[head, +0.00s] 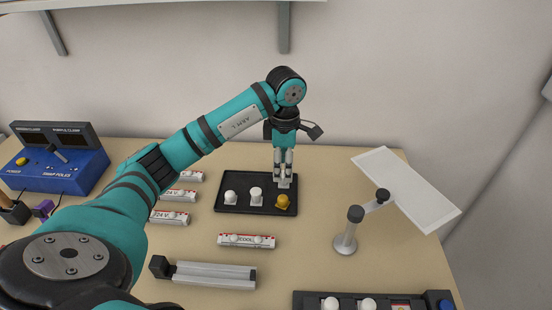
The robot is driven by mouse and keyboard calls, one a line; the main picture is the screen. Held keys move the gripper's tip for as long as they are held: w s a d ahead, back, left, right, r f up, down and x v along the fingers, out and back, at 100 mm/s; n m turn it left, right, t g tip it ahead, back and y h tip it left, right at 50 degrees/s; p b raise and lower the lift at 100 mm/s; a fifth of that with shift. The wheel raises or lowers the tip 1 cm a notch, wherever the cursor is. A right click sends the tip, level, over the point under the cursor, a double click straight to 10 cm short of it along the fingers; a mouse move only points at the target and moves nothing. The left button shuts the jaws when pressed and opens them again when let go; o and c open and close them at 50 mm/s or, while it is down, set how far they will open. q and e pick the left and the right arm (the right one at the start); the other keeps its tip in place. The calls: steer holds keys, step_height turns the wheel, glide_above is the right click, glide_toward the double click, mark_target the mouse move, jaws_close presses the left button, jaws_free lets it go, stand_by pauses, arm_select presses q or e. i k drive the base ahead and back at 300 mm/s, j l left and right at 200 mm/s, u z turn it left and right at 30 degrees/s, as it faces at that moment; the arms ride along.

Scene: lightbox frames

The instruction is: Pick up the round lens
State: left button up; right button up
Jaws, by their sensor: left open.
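A black tray (243,209) stands in the middle of the table and holds small pieces with rounded tops. One white piece (231,198) is at its left, another white piece (256,193) is in its middle, and a yellow piece (282,202) is at its front right. I cannot tell which of these is the round lens. My left gripper (284,181) points down at the back right of the tray, just behind the yellow piece. It is open. Its fingertips hide what lies directly under them. My right gripper is not in view.
Labelled white bars (168,218) lie left of the tray, and a COOL bar (247,241) lies in front. A lamp (346,243) with a tilted white panel stands right. A blue box (58,170) is far left. Another black tray (310,302) is at front right.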

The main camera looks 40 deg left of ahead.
mark_target(230, 198)
steer(key=u, duration=1.5)
steer(key=j+z, duration=0.2)
steer(key=z, duration=0.2)
steer(key=j+z, duration=0.15)
steer(key=z, duration=0.2)
steer(key=j+z, duration=0.2)
steer(key=z, duration=0.2)
steer(key=j+z, duration=0.15)
steer(key=z, duration=0.2)
steer(key=k, duration=0.05)
